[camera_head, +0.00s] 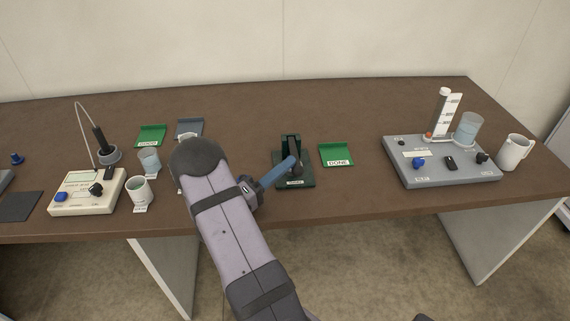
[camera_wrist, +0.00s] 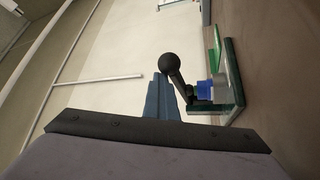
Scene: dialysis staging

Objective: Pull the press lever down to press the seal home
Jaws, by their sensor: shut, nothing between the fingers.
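The press (camera_head: 307,174) is a dark green stand with a labelled base near the table's front edge. Its dark lever (camera_head: 294,147) is partly hidden by my gripper in the head view. In the wrist view the lever's round black knob (camera_wrist: 169,65) sticks out, with the lever slanting from the press frame (camera_wrist: 237,75). A blue piece (camera_wrist: 209,90) and a grey block sit inside the frame. My gripper (camera_head: 292,161) has blue fingers, shut and empty. In the wrist view its fingertips (camera_wrist: 158,77) are right beside the knob; whether they touch cannot be told.
A green DONE tray (camera_head: 336,148) lies just right of the press. A grey device (camera_head: 440,172) with a cylinder stands further right, beside a white mug (camera_head: 514,152). Cups and a cream meter (camera_head: 88,205) are on the left. Bare table lies behind the press.

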